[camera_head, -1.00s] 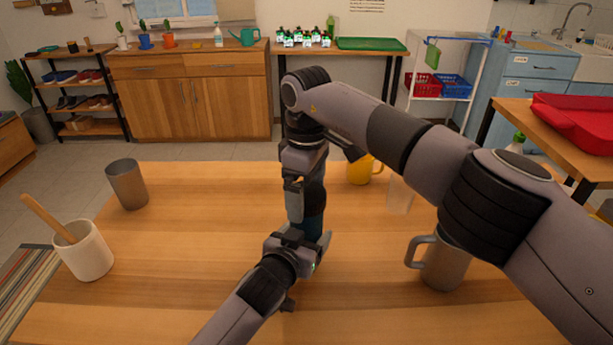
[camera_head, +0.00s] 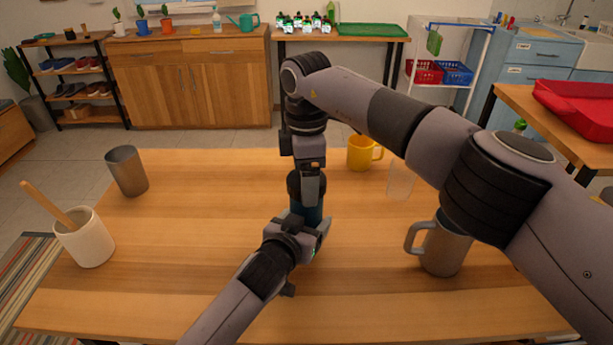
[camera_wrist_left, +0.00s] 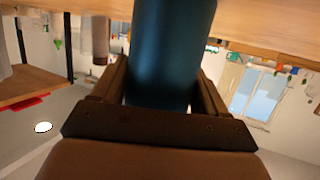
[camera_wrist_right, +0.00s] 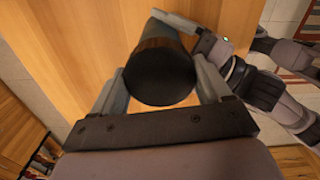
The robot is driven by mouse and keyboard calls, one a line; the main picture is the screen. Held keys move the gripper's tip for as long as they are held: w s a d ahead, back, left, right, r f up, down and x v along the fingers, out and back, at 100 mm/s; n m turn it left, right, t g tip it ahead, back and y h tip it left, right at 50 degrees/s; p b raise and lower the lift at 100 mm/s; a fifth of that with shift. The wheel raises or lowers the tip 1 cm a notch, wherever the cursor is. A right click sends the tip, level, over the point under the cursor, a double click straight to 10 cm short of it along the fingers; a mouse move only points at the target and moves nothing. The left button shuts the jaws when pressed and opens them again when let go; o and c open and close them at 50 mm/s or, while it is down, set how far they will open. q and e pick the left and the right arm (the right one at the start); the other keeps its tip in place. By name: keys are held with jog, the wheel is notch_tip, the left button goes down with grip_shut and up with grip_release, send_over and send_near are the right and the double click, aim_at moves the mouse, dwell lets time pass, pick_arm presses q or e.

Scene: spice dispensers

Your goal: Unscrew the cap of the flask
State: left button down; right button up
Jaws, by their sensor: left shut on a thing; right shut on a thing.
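The flask (camera_head: 307,214) stands upright on the wooden table, with a dark teal body and a black cap (camera_head: 294,184). In the left wrist view the teal body (camera_wrist_left: 168,50) sits between the fingers of my left gripper (camera_head: 309,243), which is shut on it low down. My right gripper (camera_head: 308,180) comes down from above and is shut on the cap. In the right wrist view the round black cap (camera_wrist_right: 160,76) lies between its two fingers. The flask's lower part is partly hidden by my left gripper.
On the table are a grey cup (camera_head: 127,171), a white pot (camera_head: 84,239) with a wooden stick, a yellow mug (camera_head: 360,153), a clear glass (camera_head: 400,179) and a grey mug (camera_head: 444,247). A red tray (camera_head: 580,108) is on another table.

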jog(key=n, duration=0.7)
jog(key=shift+n, duration=0.4)
jog(key=n, duration=0.9)
jog(key=shift+r, duration=0.1)
jog(key=n, duration=0.4)
jog(key=shift+n, duration=0.4)
jog(key=n, duration=2.6)
jog(key=shift+r, duration=0.15)
